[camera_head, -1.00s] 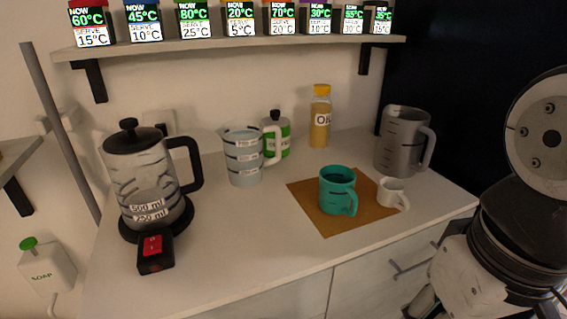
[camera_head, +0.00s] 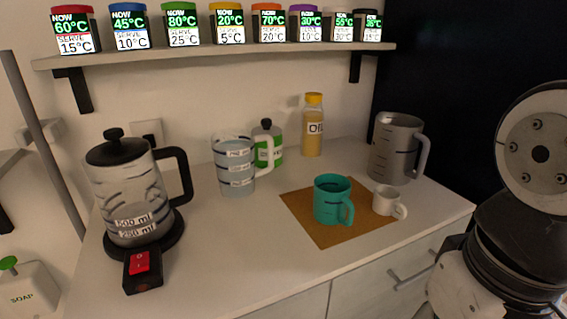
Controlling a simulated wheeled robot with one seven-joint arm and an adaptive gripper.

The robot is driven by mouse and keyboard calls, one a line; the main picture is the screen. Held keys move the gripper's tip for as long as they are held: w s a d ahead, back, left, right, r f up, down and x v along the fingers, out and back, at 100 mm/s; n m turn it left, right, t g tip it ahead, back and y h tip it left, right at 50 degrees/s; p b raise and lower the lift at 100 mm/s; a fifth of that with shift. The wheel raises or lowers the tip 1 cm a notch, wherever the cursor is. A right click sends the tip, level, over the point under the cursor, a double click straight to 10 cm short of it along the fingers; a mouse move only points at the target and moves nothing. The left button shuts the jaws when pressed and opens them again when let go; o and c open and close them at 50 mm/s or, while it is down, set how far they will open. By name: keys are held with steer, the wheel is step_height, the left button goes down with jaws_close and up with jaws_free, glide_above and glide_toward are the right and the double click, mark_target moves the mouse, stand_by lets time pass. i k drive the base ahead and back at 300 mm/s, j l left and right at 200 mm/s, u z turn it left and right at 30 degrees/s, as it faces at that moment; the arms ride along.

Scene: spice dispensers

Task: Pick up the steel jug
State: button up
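The steel jug (camera_head: 393,148) is a grey metal jug with dark marks. It stands upright at the back right of the counter, close to the dark panel, with its handle (camera_head: 422,157) on its right side. My arm shows at the right edge of the head view, to the right of the jug and apart from it. The end of my gripper is not in view, so its fingers cannot be seen.
An oil bottle (camera_head: 313,126), a green-labelled bottle (camera_head: 276,146), a clear measuring jug (camera_head: 233,166) and a kettle (camera_head: 128,190) stand further left. A shelf (camera_head: 300,48) hangs above.

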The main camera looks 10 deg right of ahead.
mark_target(397, 137)
steer(key=i+z, duration=0.15)
steer(key=z, duration=0.2)
steer(key=i+z, duration=0.3)
steer(key=j+z, duration=0.1)
steer(key=z, duration=0.25)
